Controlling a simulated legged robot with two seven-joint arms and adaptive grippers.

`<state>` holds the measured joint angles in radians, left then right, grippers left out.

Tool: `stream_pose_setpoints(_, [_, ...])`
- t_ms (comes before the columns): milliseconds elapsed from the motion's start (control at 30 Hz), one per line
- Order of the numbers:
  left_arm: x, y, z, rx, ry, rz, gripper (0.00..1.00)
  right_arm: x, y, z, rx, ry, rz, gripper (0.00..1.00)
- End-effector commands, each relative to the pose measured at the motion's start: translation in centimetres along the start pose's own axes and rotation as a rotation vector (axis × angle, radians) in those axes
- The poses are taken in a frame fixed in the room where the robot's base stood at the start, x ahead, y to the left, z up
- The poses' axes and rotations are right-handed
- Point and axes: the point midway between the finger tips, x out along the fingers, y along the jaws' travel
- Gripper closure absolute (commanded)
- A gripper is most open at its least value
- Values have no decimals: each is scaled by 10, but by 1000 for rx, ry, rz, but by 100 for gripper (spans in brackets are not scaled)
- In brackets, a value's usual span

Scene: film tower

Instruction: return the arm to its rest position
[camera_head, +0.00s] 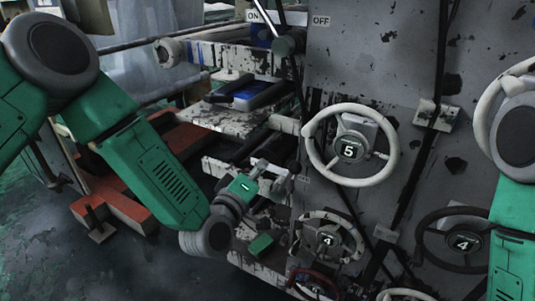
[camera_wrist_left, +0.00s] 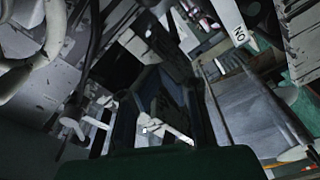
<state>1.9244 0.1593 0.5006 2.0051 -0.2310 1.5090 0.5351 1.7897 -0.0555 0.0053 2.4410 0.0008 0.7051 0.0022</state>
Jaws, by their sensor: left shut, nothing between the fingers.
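My left arm (camera_head: 165,180) comes in from the left of the head view, bends down, then turns up at the wrist. My left gripper (camera_head: 277,176) is shut and empty in front of the white-and-black machine frame. I cannot tell whether it touches anything. My right arm (camera_head: 517,205) shows at the right edge, and its gripper is out of view.
A panel (camera_head: 400,70) carries a white handwheel marked 5 (camera_head: 350,150), with more wheels below. A blue-screened device (camera_head: 250,95) lies on a shelf (camera_head: 233,121) behind the gripper. A red base (camera_head: 125,205) is behind my arm. Open floor (camera_head: 80,265) lies lower left.

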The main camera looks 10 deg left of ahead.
Motion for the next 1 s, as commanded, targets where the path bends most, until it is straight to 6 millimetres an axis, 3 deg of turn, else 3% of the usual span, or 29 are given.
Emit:
stream_pose_setpoints(200, [-19, -2, -2, -2, 0, 2, 100, -2, 1, 0, 2, 0, 1, 60])
stream_pose_setpoints(500, [-21, -5, -5, -7, 2, 1, 100, -2, 0, 0, 1, 0, 0, 60])
stream_pose_setpoints(633, [-26, -11, 4, 16, -28, -24, 100, -2, 0, 0, 1, 0, 0, 60])
stream_pose_setpoints(767, [-53, -48, 33, 110, -160, -144, 100, -4, 0, 0, 1, 0, 0, 60])
stream_pose_setpoints(867, [-95, -93, 61, 226, -327, -286, 100, -5, 0, 0, 1, 0, 1, 60])
stream_pose_setpoints(1000, [-175, -156, 84, 382, -585, -493, 100, -7, 1, 0, 1, 0, 1, 60])
